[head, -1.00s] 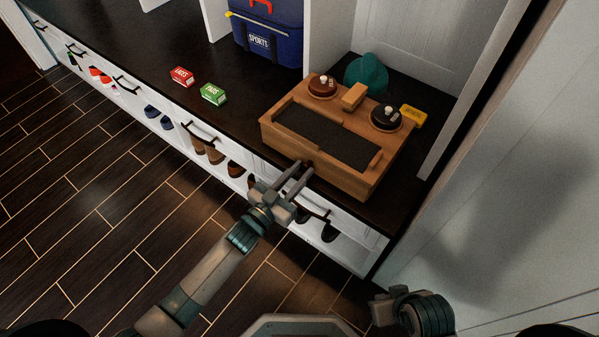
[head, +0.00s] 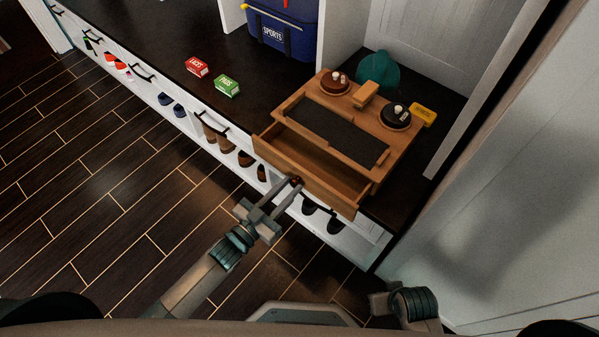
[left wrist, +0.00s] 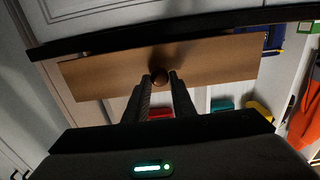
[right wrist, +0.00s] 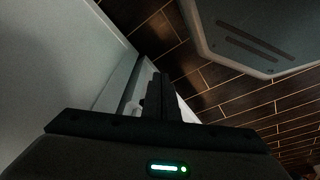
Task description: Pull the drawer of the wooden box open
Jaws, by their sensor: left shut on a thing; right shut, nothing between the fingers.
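The wooden box (head: 392,146) stands on the dark bench top, with a dark strip across its lid. Its drawer (head: 312,167) is pulled well out of the front, and its inside looks empty. My left gripper (head: 296,181) is shut on the drawer's round knob, which shows between the fingertips in the left wrist view (left wrist: 160,77). The drawer front (left wrist: 105,77) also shows there. My right gripper (right wrist: 155,90) is shut and empty, low beside the pale wall and away from the box.
Two round pieces and a small wooden block (head: 366,93) sit on the box top. A teal item (head: 378,70) and a yellow box (head: 424,114) are behind it. Red (head: 197,67) and green (head: 227,86) boxes lie left. Shoes fill the shelf below. Floor in front is clear.

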